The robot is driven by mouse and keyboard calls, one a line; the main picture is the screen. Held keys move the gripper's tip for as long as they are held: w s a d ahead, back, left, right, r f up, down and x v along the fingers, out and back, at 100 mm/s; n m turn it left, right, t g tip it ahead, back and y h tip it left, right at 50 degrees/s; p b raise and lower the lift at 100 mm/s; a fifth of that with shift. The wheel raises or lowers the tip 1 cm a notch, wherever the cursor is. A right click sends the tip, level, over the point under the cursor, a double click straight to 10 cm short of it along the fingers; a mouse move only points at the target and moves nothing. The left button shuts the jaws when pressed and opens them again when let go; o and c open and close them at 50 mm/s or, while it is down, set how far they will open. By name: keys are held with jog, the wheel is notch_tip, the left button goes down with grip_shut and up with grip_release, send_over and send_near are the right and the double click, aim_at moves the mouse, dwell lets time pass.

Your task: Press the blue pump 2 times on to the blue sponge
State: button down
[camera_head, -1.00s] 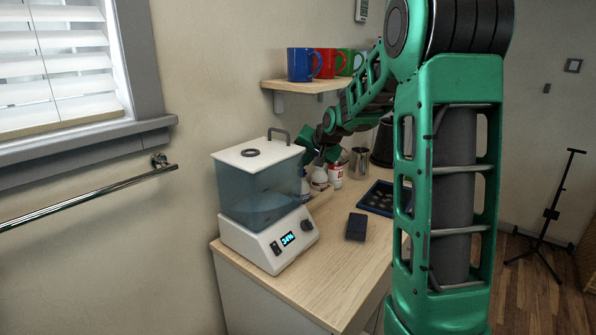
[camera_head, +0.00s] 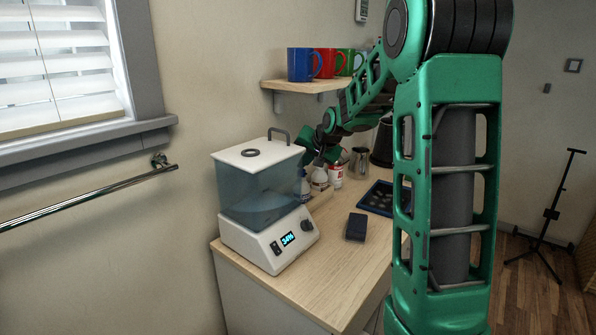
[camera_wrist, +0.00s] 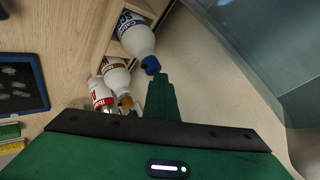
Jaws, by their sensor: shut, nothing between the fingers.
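The blue pump (camera_wrist: 151,65) tops a white bottle (camera_wrist: 137,39) in the wrist view. My gripper (camera_wrist: 159,82) is shut and empty, with its tips close beside the pump in the picture. I cannot tell whether they touch it. In the head view my gripper (camera_head: 312,154) is above the bottles behind the clear tank, and the pump is hard to make out there. The blue sponge (camera_head: 356,227) appears as a dark blue block lying on the counter, to the right of the tank machine. I do not see it in the wrist view.
A bottle with an orange-brown top (camera_wrist: 117,78) and a red-and-white bottle (camera_wrist: 101,95) stand beside the pump bottle. The tank machine (camera_head: 264,205) is at the left. A dark blue tray (camera_head: 370,205) lies right of the bottles. The front counter (camera_head: 335,277) is clear. Mugs sit on the shelf (camera_head: 300,86).

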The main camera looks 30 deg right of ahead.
jog(key=shift+r, duration=3.05)
jog(key=shift+r, duration=0.1)
